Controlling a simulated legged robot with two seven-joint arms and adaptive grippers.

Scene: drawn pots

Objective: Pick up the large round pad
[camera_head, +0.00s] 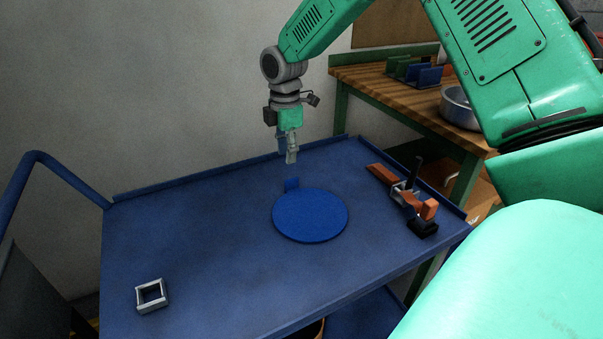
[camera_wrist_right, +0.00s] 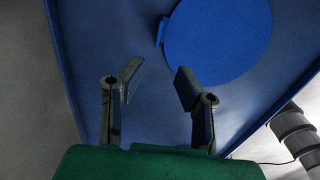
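The large round pad (camera_head: 310,216) is a flat blue disc lying on the blue cart top (camera_head: 200,235). A small blue tab (camera_head: 291,184) stands up at its far edge. In the right wrist view the pad (camera_wrist_right: 218,40) is at the top, with its tab (camera_wrist_right: 161,32) at the left edge. My right gripper (camera_head: 291,158) is above the cart's far edge, behind the pad and apart from it. In the right wrist view the gripper (camera_wrist_right: 155,82) has its fingers spread with nothing between them. My left gripper is not in view.
An orange and black clamp (camera_head: 408,198) lies right of the pad. A small square metal frame (camera_head: 152,295) is at the front left. A wooden workbench (camera_head: 410,96) with a metal pot (camera_head: 459,106) stands behind right.

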